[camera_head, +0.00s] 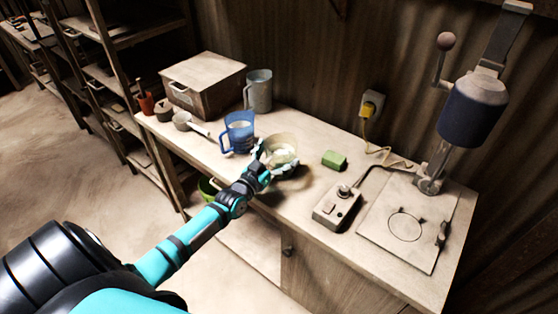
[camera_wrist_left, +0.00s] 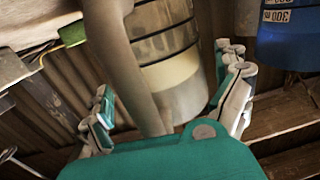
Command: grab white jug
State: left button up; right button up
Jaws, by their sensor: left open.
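A pale, see-through jug (camera_head: 283,152), which I take as the white jug, stands on the workbench near its front edge. It also shows in the left wrist view (camera_wrist_left: 172,75), with its long pale handle (camera_wrist_left: 118,50) nearest the camera. My left gripper (camera_head: 275,161) is at the jug's near side, and its fingers hide part of it. In the wrist view the open fingers (camera_wrist_left: 165,100) are spread on either side of the handle and lower body. I cannot tell whether a finger touches the jug. My right gripper is not in view.
A blue jug (camera_head: 238,133) stands close to the left. A grey jug (camera_head: 258,92) and a wooden box (camera_head: 205,80) are behind. A green block (camera_head: 334,159), a switch box (camera_head: 338,208) and a press (camera_head: 474,107) are to the right. A green bucket (camera_head: 206,188) is below.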

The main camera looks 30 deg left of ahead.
pick_arm(q)
jog(key=shift+s, duration=0.1)
jog(key=shift+c, duration=0.3)
jog(key=shift+c, duration=1.2)
jog(key=c, duration=1.1)
jog(key=shift+r, duration=0.15)
jog(key=shift+c, duration=0.8)
jog(key=shift+r, duration=0.1)
